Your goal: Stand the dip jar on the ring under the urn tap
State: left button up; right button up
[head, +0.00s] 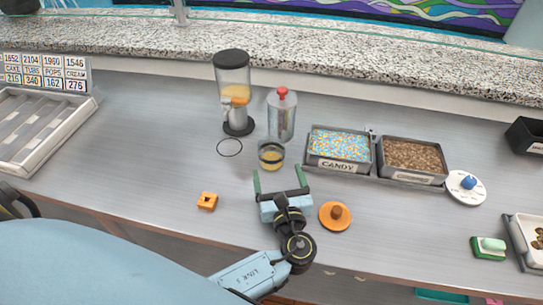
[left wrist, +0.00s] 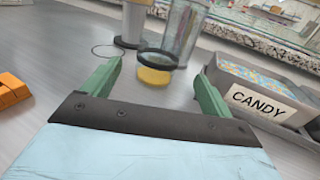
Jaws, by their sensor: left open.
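The dip jar (head: 271,156), a small clear jar with a dark rim and yellow contents low inside, stands on the steel counter; it also shows in the left wrist view (left wrist: 155,72). The thin dark ring (head: 229,147) lies flat and empty, left of the jar; part of it shows in the left wrist view (left wrist: 108,51). The urn (head: 233,75), clear with yellow-orange liquid, stands behind the ring, its orange tap (head: 230,101) facing forward. My left gripper (head: 279,179) is open and empty, its green fingers pointing at the jar from the near side. The jar appears just beyond the fingertips.
A candy tub (head: 338,165) and a brown-topping tub (head: 412,178) sit right. An orange block (head: 207,201) and orange lid (head: 335,216) flank my gripper. The counter left of the ring is clear.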

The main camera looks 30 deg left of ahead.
aim_at(274, 160)
pick_arm(q)
jog(key=x, duration=0.4)
jog(key=shift+w+a, duration=0.25)
jog(key=shift+w, duration=0.05)
jog(key=shift+x, duration=3)
jog(key=shift+r, duration=0.15)
jog(key=shift+c, duration=0.3)
jog(key=c, duration=1.2)
jog(key=shift+o, duration=0.2)
jog(key=shift+r+p, duration=0.15)
jog(key=shift+p, duration=0.15)
